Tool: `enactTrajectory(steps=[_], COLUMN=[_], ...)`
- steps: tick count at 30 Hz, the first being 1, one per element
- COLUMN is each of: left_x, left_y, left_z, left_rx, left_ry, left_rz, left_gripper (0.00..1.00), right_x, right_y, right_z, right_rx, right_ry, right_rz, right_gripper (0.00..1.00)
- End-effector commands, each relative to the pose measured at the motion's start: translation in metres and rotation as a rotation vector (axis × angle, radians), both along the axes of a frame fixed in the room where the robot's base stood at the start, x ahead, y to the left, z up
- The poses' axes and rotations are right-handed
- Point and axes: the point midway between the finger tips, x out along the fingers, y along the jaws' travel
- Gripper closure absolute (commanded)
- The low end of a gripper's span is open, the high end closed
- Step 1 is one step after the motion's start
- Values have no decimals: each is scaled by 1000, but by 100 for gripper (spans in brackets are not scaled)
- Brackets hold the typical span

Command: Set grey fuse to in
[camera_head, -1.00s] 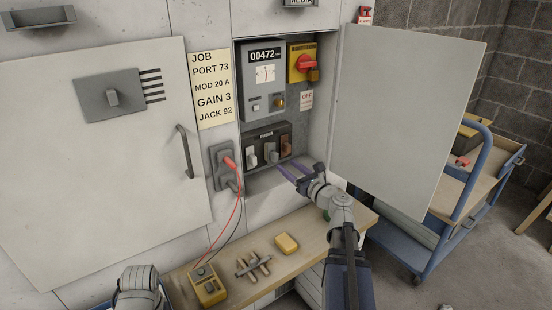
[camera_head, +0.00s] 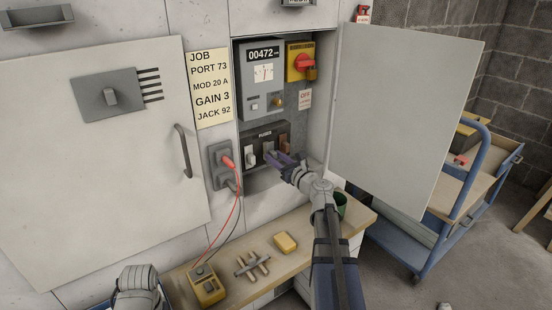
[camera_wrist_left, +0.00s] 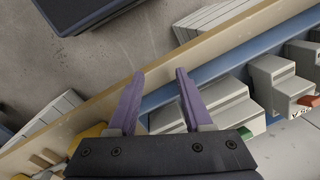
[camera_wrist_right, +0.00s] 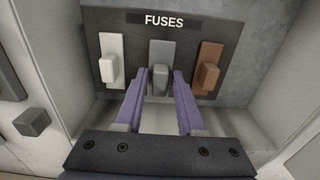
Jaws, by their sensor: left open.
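The fuse block (camera_head: 262,137) labelled FUSES is inside the open cabinet; it also shows in the right wrist view (camera_wrist_right: 205,22). It holds a white fuse (camera_wrist_right: 112,62) on the left, the grey fuse (camera_wrist_right: 160,52) in the middle and a brown fuse (camera_wrist_right: 207,68) on the right. My right gripper (camera_head: 277,158) is at the block. In the right wrist view its purple fingers (camera_wrist_right: 161,74) are open, one on each side of the grey fuse's handle, with thin gaps showing. My left gripper (camera_wrist_left: 160,74) is open and empty above the bench area.
The cabinet door (camera_head: 405,110) stands open on the right. A meter (camera_head: 263,75) and a red switch (camera_head: 306,62) are above the fuses. A socket with leads (camera_head: 222,170) is to the left. A yellow tester (camera_head: 207,287) and a green cup (camera_head: 341,203) stand on the bench (camera_head: 235,285).

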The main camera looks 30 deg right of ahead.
Motion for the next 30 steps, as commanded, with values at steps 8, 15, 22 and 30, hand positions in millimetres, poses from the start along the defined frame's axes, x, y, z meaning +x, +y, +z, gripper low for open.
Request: enactTrajectory(steps=[8, 15, 22, 30], left_x=[0, 0, 0, 0], left_y=[0, 0, 0, 0], left_z=[0, 0, 0, 0], left_rx=[0, 0, 0, 0], left_ry=[0, 0, 0, 0], left_rz=[0, 0, 0, 0], left_gripper=[50, 50, 50, 50], right_x=[0, 0, 0, 0], right_y=[0, 0, 0, 0], right_z=[0, 0, 0, 0], right_rx=[0, 0, 0, 0], right_ry=[0, 0, 0, 0], right_rz=[0, 0, 0, 0], right_gripper=[95, 100, 100, 100])
